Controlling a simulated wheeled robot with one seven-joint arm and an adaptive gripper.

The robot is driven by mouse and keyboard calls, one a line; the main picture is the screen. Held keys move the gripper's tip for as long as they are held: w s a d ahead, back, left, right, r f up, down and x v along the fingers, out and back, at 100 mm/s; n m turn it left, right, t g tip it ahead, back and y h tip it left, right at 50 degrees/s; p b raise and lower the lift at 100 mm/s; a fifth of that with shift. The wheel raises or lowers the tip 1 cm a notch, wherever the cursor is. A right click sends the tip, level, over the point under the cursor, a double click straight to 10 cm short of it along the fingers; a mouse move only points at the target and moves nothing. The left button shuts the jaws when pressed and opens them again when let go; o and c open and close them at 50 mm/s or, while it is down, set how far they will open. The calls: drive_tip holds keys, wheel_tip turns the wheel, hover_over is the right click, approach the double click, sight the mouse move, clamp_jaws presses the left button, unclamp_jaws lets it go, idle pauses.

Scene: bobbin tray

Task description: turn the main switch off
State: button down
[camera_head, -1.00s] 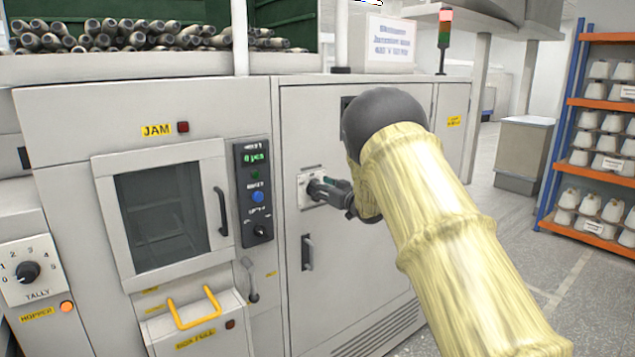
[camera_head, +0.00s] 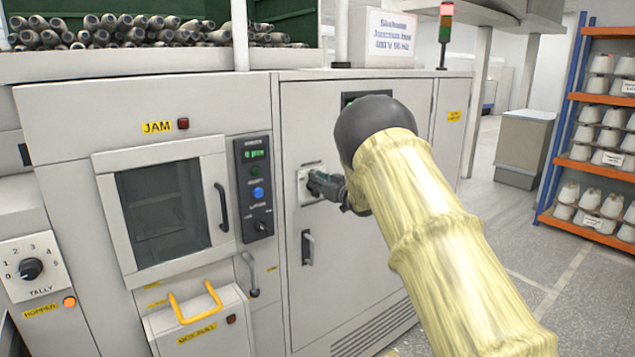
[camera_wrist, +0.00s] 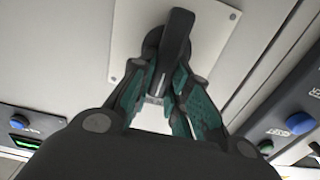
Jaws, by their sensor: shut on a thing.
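The main switch shows in the wrist view as a black rotary handle (camera_wrist: 178,35) on a white square plate (camera_wrist: 218,28). In the head view the plate (camera_head: 304,190) sits on the tall grey cabinet door, with the handle mostly hidden by my gripper. My gripper (camera_head: 324,184) is at the switch, its teal-padded fingers closed around the handle's near part, as the wrist view (camera_wrist: 163,88) shows. The handle stands nearly in line with the fingers, slightly tilted in that view. Its pointer position cannot be read.
Left of the switch is a control panel (camera_head: 255,190) with a blue button and black knob. A door handle (camera_head: 307,247) is just below the switch. A windowed door (camera_head: 165,210) and yellow handle (camera_head: 195,305) are further left. A bobbin rack (camera_head: 600,130) stands at the right.

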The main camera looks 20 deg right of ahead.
sight(306, 186)
drive_tip(key=shift+f+b, duration=0.1)
drive_tip(key=shift+b, duration=0.35)
drive_tip(key=n+b, duration=0.2)
drive_tip(key=b, duration=0.1)
drive_tip(key=n+b, duration=0.1)
drive_tip(key=b, duration=0.1)
drive_tip(key=shift+s+a+f+n, duration=0.15)
drive_tip(key=shift+a+f+n, duration=0.15)
drive_tip(key=shift+a+n, duration=0.1)
drive_tip(key=n+b, duration=0.2)
drive_tip(key=b, duration=0.1)
drive_tip(key=n+b, duration=0.2)
drive_tip(key=b, duration=0.1)
drive_tip(key=a+n+b, duration=0.1)
drive_tip(key=n+b, duration=0.1)
drive_tip(key=shift+s+f+b, duration=0.2)
drive_tip(key=shift+f+b, duration=0.2)
drive_tip(key=n+b, duration=0.4)
drive_tip(key=b, duration=0.1)
drive_tip(key=f+n+b, duration=0.1)
drive_tip(key=n+b, duration=0.1)
drive_tip(key=shift+a, duration=0.25)
drive_tip(key=shift+s+n+b, duration=0.1)
drive_tip(key=shift+n+b, duration=0.9)
drive_tip(key=shift+b, duration=0.1)
drive_tip(key=c, duration=1.4)
unclamp_jaws()
drive_tip(key=shift+o, duration=0.2)
